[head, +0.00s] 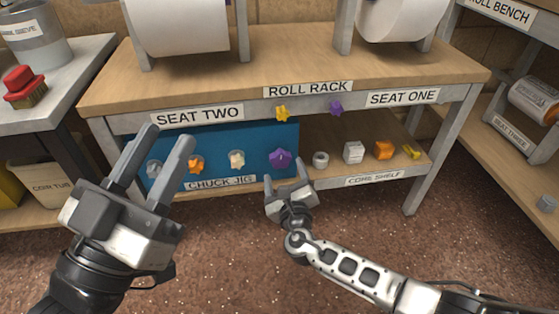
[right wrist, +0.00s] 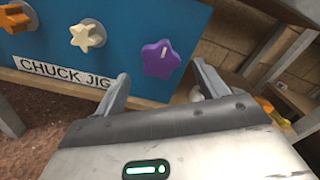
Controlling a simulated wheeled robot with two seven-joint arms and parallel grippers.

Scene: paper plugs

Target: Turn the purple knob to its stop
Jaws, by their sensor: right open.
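A purple star-shaped knob (head: 280,159) sits at the right end of the blue chuck jig panel (head: 222,140). In the right wrist view the purple knob (right wrist: 160,60) has a short pale mark near its top, pointing about upward. My right gripper (head: 285,177) is open and empty, just in front of and below this knob, and its fingers (right wrist: 161,76) appear to either side, apart from it. A second, smaller purple knob (head: 336,107) is on the rack's front rail. My left gripper (head: 166,138) is open and empty, in front of the jig's left part.
The jig also carries an orange knob (head: 196,164), a cream knob (head: 237,160) and a grey one (head: 154,167). A yellow knob (head: 282,113) is on the rail.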

